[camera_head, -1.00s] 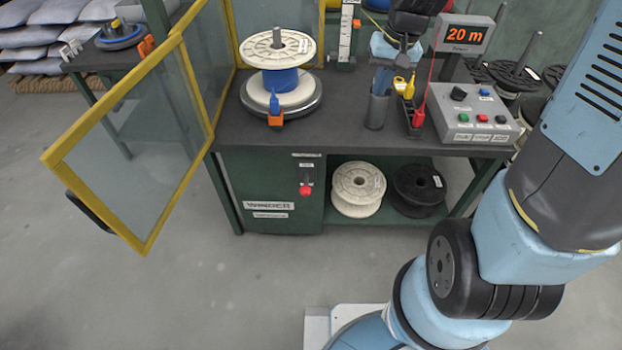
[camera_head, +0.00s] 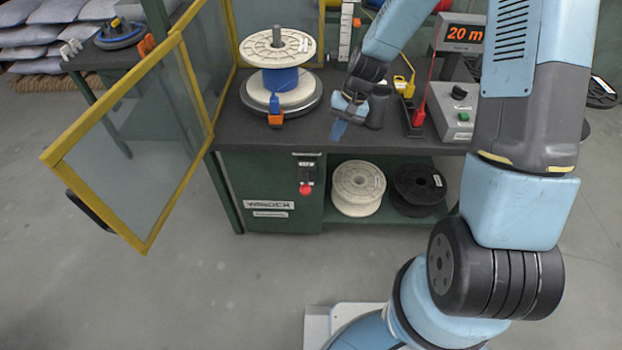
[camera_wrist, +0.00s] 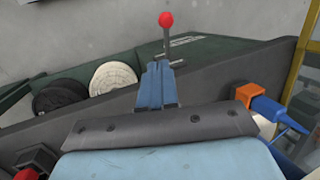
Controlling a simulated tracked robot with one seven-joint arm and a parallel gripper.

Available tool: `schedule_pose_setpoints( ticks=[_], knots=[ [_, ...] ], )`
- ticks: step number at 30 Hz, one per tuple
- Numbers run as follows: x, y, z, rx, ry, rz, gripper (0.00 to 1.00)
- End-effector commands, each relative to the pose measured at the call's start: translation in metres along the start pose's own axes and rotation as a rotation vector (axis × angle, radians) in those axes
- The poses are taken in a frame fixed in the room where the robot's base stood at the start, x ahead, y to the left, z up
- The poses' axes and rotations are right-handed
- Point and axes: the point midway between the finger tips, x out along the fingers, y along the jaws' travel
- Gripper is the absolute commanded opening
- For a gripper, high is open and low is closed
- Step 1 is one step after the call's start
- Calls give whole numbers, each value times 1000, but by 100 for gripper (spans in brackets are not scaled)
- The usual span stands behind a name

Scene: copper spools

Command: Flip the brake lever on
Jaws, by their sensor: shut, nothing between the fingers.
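The brake lever, with a red ball knob (camera_head: 305,190), is on the front of the green winder cabinet, below a small label. Its knob hangs low on its plate in the head view. In the wrist view the red knob (camera_wrist: 166,20) stands on a thin metal rod just beyond my fingertips, with no clear contact. My gripper (camera_head: 339,130) is shut and empty, over the front edge of the bench top, above and right of the lever. Its blue fingers (camera_wrist: 156,86) lie together in the wrist view.
A white spool with blue winding (camera_head: 278,50) sits on the turntable, with an orange and blue clip (camera_head: 275,112) at its front. White (camera_head: 358,185) and black (camera_head: 419,187) spools stand on the lower shelf. The open yellow-framed guard door (camera_head: 65,155) is at left.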

Motion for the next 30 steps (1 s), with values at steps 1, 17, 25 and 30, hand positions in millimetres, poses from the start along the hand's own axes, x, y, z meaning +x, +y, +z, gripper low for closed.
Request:
schedule_pose_setpoints(
  ticks=[1,17,25,30],
  knots=[
    [11,-1,-1,8,-15,-10,0],
    [50,-6,-4,37,-60,-50,0],
    [52,-6,-4,37,-61,-50,0],
    [65,-7,-3,37,-63,-50,0]
  ],
)
